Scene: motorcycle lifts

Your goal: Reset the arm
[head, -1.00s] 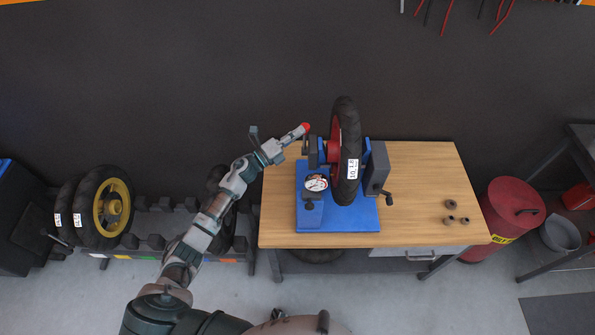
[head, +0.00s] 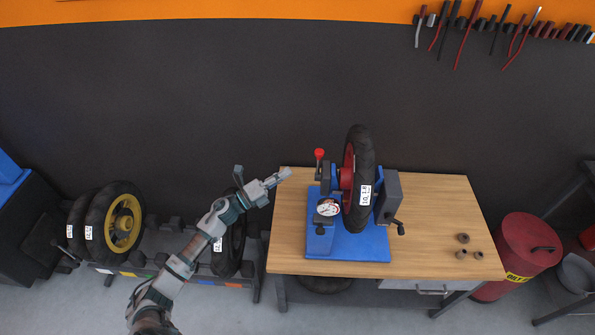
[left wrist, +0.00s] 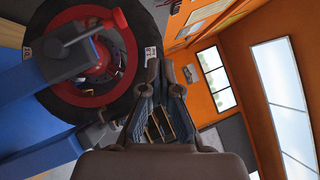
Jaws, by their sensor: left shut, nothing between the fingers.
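My left arm reaches in from the lower left of the head view. Its gripper (head: 284,175) is shut and empty, just left of the blue wheel stand (head: 345,245). A lever with a red ball knob (head: 319,153) stands upright on the stand, apart from the gripper. The stand holds an upright black tyre (head: 360,190) with a red hub and has a round dial gauge (head: 328,208). In the left wrist view the closed fingers (left wrist: 161,70) show beside the tyre (left wrist: 148,30), with the red knob (left wrist: 119,19) at upper left. My right gripper is out of view.
The stand is on a wooden table (head: 440,225) with several small dark parts at the right. A red drum (head: 520,255) stands right of it. Tyres (head: 115,222) sit on a low rack at the left. Tools (head: 480,25) hang on the wall.

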